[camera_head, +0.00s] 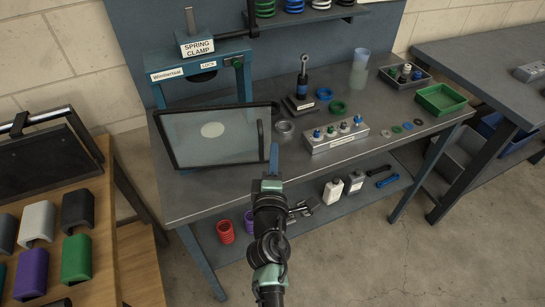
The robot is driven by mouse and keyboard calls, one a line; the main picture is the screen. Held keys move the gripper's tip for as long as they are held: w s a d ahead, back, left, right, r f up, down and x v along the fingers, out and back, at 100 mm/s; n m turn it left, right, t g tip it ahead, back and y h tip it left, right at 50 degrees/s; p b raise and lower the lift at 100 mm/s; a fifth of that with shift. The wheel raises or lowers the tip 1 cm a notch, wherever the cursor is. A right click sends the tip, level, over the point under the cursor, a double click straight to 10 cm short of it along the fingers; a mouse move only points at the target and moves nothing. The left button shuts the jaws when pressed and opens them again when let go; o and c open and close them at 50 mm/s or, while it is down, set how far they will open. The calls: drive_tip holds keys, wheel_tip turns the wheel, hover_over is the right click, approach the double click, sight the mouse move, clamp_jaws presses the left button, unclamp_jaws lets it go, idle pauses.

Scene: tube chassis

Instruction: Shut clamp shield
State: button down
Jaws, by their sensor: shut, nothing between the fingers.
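The spring clamp (197,48) is a blue-grey frame with labels, standing at the back left of the workbench. Its shield (190,137) is a clear panel in a black frame, lying low and tilted out in front of the clamp. The clamp's upper part is uncovered. A black handle bar (260,137) stands at the shield's right side. My gripper (274,147) is just right of the shield's right edge, near the handle's lower end. Its blue fingers are together and hold nothing. I cannot tell whether they touch the handle.
A grey block with coloured pegs (336,142) sits right of my gripper, with rings (338,107) behind it. A green tray (440,99) stands at the bench's right end. Springs and bottles (333,190) are on the lower shelf. A wooden table (110,250) stands at left.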

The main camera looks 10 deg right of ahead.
drive_tip(key=w+d+n+y+p, duration=0.1)
drive_tip(key=w+n+y+p, duration=0.2)
drive_tip(key=w, duration=0.4)
drive_tip(key=shift+w+d+t+y+p, duration=0.25)
drive_tip(key=shift+y+p, duration=0.25)
drive_tip(key=shift+y, duration=0.3)
idle(0.3)
drive_tip(key=shift+d, duration=0.1)
idle(0.3)
idle(0.5)
